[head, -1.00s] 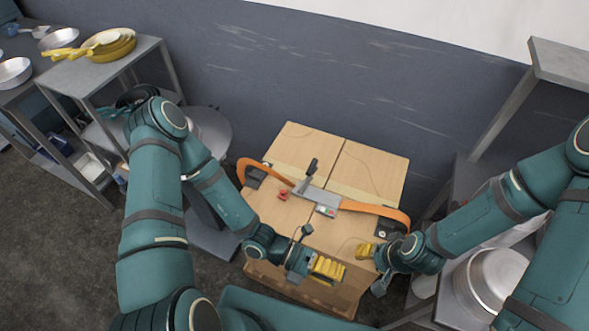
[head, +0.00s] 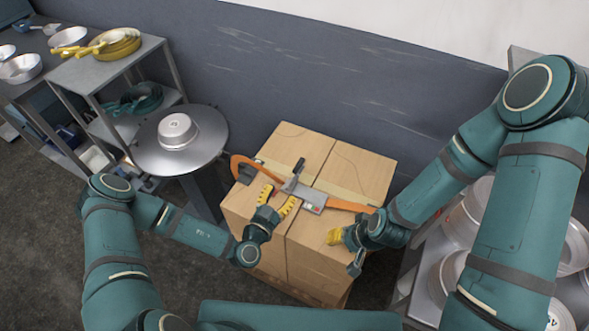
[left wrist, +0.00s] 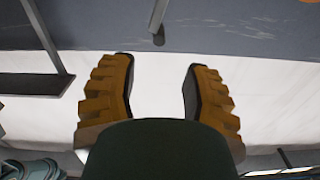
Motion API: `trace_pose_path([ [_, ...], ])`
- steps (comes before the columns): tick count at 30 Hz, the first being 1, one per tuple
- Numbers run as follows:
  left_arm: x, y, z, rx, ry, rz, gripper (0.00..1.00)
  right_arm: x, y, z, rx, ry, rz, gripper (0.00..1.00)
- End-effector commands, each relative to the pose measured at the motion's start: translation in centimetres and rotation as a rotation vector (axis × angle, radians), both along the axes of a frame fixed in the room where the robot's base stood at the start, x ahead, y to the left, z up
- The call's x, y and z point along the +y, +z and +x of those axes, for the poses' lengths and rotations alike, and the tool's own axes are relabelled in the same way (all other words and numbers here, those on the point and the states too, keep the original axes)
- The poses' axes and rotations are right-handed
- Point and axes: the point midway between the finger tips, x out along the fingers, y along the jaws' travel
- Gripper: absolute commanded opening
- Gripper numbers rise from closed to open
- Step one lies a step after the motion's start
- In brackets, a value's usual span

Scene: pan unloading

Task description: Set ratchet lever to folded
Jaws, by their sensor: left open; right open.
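The ratchet (head: 305,192) lies on the cardboard boxes, on an orange strap (head: 244,162). Its lever (head: 299,167), with a dark grip, stands up from the grey body. My left gripper (head: 278,197) is open and empty, close in front of the ratchet. In the left wrist view the open yellow fingers (left wrist: 157,80) have nothing between them. A dark bar, seemingly the lever (left wrist: 159,25), hangs from the top edge beyond them. My right gripper (head: 334,238) is open over the right box, below the strap's right end; its fingers are partly hidden.
The boxes (head: 350,165) stand against a grey wall. A round metal table (head: 205,150) with a pan (head: 177,130) is to the left. A shelf with yellow pans (head: 115,45) stands further left. Pans (head: 455,262) fill a rack at right.

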Motion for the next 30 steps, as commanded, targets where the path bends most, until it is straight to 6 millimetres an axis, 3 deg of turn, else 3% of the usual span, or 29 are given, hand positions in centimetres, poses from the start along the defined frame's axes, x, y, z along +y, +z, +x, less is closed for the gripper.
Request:
trace_pose_path([
  [9, -2.5, 0.1, 5.9, -0.004, -0.003, 0.003, 0.48, 0.0, 0.1, 0.0, 0.000, 0.000, 0.000, 0.47],
  [15, -3.6, 0.1, 8.4, -0.003, -0.003, 0.003, 0.48, 0.0, 0.0, 0.0, 0.000, 0.000, 0.000, 0.47],
  [29, -4.0, 0.0, 9.5, -0.001, -0.002, 0.001, 0.48, 0.0, 0.0, 0.0, 0.000, 0.000, 0.000, 0.47],
  [30, -4.0, 0.0, 9.5, -0.001, -0.002, 0.001, 0.43, 0.0, 0.0, 0.0, 0.000, 0.000, 0.000, 0.47],
])
